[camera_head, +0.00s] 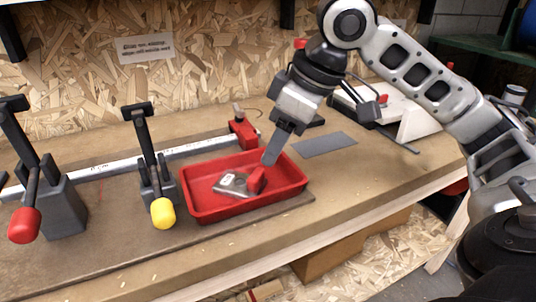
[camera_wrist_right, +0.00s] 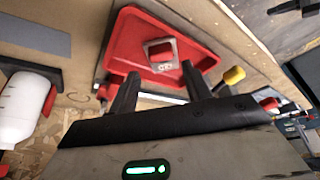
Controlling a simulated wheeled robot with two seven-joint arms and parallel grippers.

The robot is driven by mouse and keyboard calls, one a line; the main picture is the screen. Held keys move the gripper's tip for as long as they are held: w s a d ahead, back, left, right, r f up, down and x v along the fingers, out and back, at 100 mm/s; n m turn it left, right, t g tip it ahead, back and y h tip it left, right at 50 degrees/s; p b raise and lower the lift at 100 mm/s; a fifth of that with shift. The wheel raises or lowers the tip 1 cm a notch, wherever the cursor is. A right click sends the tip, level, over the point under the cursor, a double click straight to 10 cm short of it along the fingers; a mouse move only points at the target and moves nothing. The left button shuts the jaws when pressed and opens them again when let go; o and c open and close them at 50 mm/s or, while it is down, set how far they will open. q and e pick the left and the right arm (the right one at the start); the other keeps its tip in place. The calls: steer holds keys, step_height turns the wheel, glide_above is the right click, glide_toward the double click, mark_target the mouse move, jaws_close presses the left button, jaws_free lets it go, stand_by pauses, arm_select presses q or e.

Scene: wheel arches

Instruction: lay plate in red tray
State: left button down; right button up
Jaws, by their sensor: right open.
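The red tray (camera_head: 200,214) lies on the bench in the middle of the head view and fills the upper middle of the right wrist view (camera_wrist_right: 130,40). My right gripper (camera_head: 271,157) is above the tray, pointing down. Its fingers (camera_wrist_right: 162,84) are apart with nothing between them. My left gripper is not in view.
Toggle clamps with a red handle (camera_head: 25,226) and a yellow handle (camera_head: 163,213) stand left of the tray. A metal rail (camera_head: 95,170) and a red clamp (camera_head: 243,132) are behind it. A flat grey rectangle (camera_head: 323,145) lies to its right. The bench's front strip is clear.

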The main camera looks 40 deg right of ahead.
steer(key=v, duration=0.4)
steer(key=shift+d+r+p, duration=0.1)
steer(key=shift+p, duration=0.3)
steer(key=shift+s, duration=0.1)
